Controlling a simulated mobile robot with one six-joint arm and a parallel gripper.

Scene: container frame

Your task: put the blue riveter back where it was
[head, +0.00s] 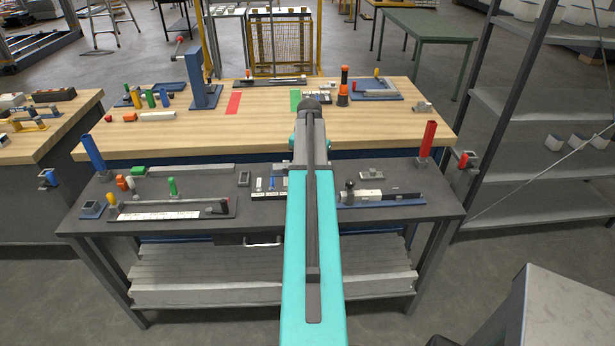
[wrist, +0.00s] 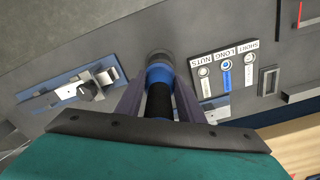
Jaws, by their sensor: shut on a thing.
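The blue riveter (wrist: 158,74) shows in the wrist view, seen end-on with a grey end, a blue band and a black body. My gripper (wrist: 158,92) is shut on it, with one dark finger on each side. It is over the dark grey bench top (wrist: 110,45), between the labelled rack and a blue fixture. I cannot tell whether its far end touches the bench. In the head view my turquoise arm hides the riveter and the fingers.
A rack marked NUTS, LONG and SHORT (wrist: 226,72) is close by; the blue fixture (wrist: 70,88) is opposite. On the wooden table stand an orange and black tool (head: 343,88), a red patch (head: 233,104) and a green patch (head: 295,98). A red post (head: 428,138) rises at the bench's right.

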